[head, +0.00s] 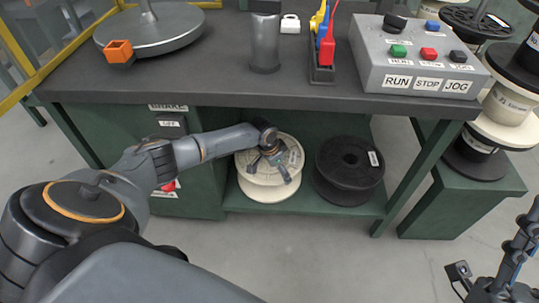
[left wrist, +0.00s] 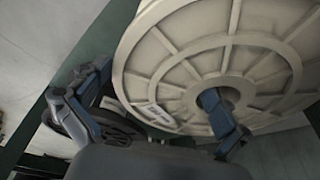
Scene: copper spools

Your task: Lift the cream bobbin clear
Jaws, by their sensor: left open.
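The cream bobbin (head: 268,187) stands upright on the lower shelf under the bench, its ribbed top flange facing up. My left gripper (head: 271,153) is open over this flange. In the left wrist view the flange (left wrist: 165,62) fills much of the picture. One finger of my left gripper (left wrist: 155,105) is at the bobbin's centre hole, its tip hidden; the other is apart, outside the rim at the left. My right gripper (head: 492,272) is partly in view at the lower right, far from the bobbin; its jaw state is unclear.
A black bobbin (head: 349,171) stands close to the right on the same shelf (head: 300,205). The bench top (head: 210,75) overhangs the shelf. A green cabinet (head: 195,203) is at the left, a bench leg (head: 420,175) at the right. The floor in front is clear.

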